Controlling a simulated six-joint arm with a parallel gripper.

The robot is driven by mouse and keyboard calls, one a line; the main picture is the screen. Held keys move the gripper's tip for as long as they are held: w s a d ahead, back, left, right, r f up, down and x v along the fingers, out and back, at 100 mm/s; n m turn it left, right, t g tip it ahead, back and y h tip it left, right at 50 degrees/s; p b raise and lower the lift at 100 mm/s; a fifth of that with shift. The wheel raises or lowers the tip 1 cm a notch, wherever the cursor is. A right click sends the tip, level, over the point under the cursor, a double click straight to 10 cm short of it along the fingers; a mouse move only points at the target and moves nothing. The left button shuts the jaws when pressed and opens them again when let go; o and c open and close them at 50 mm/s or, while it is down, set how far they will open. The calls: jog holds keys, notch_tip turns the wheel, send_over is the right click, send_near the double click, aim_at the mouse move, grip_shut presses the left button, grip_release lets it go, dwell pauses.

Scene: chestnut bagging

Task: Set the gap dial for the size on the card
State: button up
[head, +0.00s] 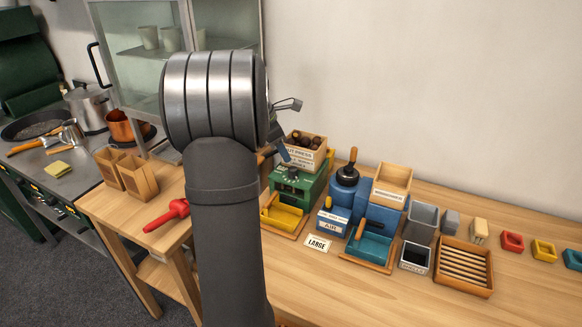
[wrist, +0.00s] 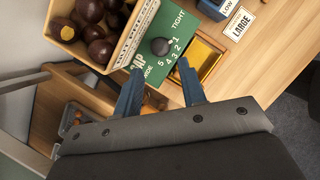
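The size card (head: 317,244) lies on the bench and reads LARGE; it also shows in the wrist view (wrist: 239,24). The green nut press (head: 309,188) stands behind and left of it. Its gap dial, a round black knob (wrist: 160,46), sits on the green face with numbers 1 to 5 and the word TIGHT by the 1 end. The knob's pointer setting is too small to read. My gripper (wrist: 160,66) is open, its two blue fingers apart and empty, just short of the knob. In the head view my arm hides most of it.
A wooden hopper of chestnuts (wrist: 92,25) tops the press, and a yellow tray (head: 283,216) sits at its front. The front bench is clear.

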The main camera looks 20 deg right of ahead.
aim_at(292, 168)
jog(key=x, duration=0.7)
jog(key=shift+d+f, duration=0.15)
jog(key=shift+f, duration=0.05)
jog(key=c, duration=0.7)
jog(key=shift+w+m+g, duration=0.1)
jog(key=shift+m+g, duration=0.5)
jog(key=shift+m, duration=0.9)
jog(key=o, duration=0.7)
jog(key=shift+r, duration=0.1)
jog(key=v, duration=1.7)
jog(key=shift+r, duration=0.15)
